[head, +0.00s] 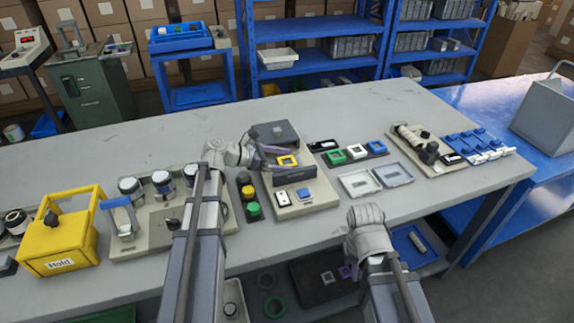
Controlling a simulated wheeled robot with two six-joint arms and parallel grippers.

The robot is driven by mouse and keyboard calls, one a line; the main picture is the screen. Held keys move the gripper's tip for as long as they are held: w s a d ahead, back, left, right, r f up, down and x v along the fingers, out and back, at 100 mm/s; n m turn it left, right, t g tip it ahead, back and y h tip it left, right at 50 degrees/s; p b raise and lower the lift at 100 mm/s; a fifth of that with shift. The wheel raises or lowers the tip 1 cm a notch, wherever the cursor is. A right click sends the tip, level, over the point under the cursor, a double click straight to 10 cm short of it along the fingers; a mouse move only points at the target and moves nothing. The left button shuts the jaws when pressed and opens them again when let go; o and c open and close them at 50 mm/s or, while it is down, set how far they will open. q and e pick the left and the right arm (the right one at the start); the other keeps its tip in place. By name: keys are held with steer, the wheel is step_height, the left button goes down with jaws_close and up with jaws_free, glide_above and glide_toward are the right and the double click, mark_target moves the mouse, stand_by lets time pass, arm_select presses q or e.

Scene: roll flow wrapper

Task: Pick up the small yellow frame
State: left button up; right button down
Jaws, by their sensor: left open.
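The small yellow frame (288,160) lies on a beige fixture (315,207) at the middle of the table, in the head view. It is square with a dark opening. My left gripper (273,159) reaches in from the left with its fingers apart, close beside the frame's left side. I cannot tell whether a finger touches the frame. My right gripper (352,271) is low at the table's front edge, away from the frame; its fingers are mostly hidden by its own wrist.
Green (333,157), white (357,151) and blue (377,147) frames sit on a dark tray right of the fixture. A dark block (294,175) stands just in front of the yellow frame. A yellow "Hold" box (62,232) is at left. The back of the table is clear.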

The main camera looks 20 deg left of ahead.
mark_target(286, 163)
arm_select(q)
steer(key=c, duration=1.4)
steer(key=shift+r, duration=0.2)
step_height(286, 163, up, 10)
steer(key=p, duration=1)
